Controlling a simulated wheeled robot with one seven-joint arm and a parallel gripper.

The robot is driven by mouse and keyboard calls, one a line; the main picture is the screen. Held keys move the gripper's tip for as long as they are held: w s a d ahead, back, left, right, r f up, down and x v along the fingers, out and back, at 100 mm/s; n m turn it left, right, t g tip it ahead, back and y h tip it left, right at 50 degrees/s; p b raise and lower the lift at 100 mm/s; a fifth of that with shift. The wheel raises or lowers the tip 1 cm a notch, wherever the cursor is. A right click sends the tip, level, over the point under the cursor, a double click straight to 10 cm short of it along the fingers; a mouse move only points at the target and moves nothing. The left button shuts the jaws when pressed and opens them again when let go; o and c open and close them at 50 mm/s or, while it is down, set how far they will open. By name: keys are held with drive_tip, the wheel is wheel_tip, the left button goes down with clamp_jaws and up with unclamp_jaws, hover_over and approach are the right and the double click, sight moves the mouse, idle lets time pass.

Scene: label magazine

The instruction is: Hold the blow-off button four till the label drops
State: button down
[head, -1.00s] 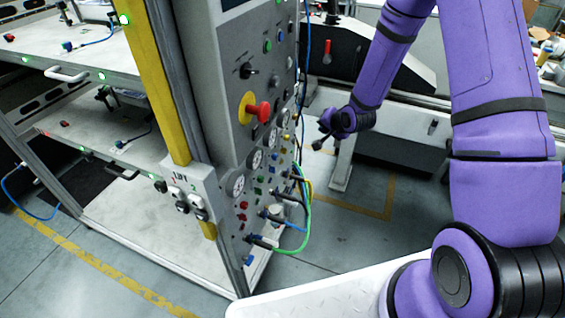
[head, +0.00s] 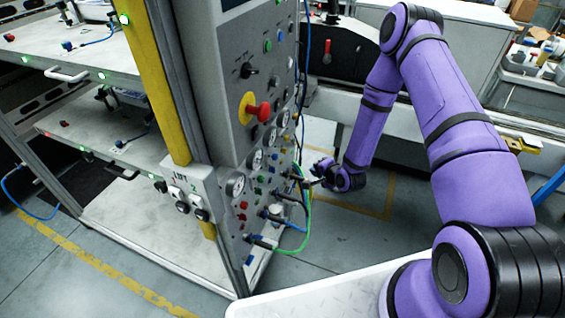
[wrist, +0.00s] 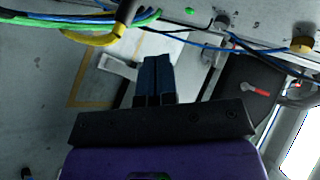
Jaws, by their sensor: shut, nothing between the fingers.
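The grey control panel (head: 228,110) stands in the middle of the head view, with several coloured buttons, gauges and hose fittings on its right-hand face. I cannot tell which button is blow-off button four; its marking is too small to read. A green button (wrist: 190,11) shows at the top of the wrist view. My gripper (head: 313,182) is just right of the panel's lower part, near the hoses, its fingers pointing at the panel. In the wrist view my gripper (wrist: 155,62) has its dark fingers together and empty, seemingly short of the panel. No label can be made out.
A red stop knob (head: 262,111) sticks out higher up. Shelves (head: 100,160) stand left. The floor right of the panel is open.

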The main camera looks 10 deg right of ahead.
sight(282, 161)
drive_tip(key=shift+a, duration=0.1)
drive_tip(key=shift+w+a, duration=0.85)
drive_tip(key=shift+a, duration=0.3)
drive_tip(key=shift+w+a, duration=0.9)
drive_tip(key=shift+a, duration=0.3)
drive_tip(key=shift+w+a, duration=0.85)
drive_tip(key=shift+a, duration=0.3)
drive_tip(key=shift+a, duration=0.1)
drive_tip(key=shift+w+a, duration=0.2)
drive_tip(key=shift+w+a, duration=0.15)
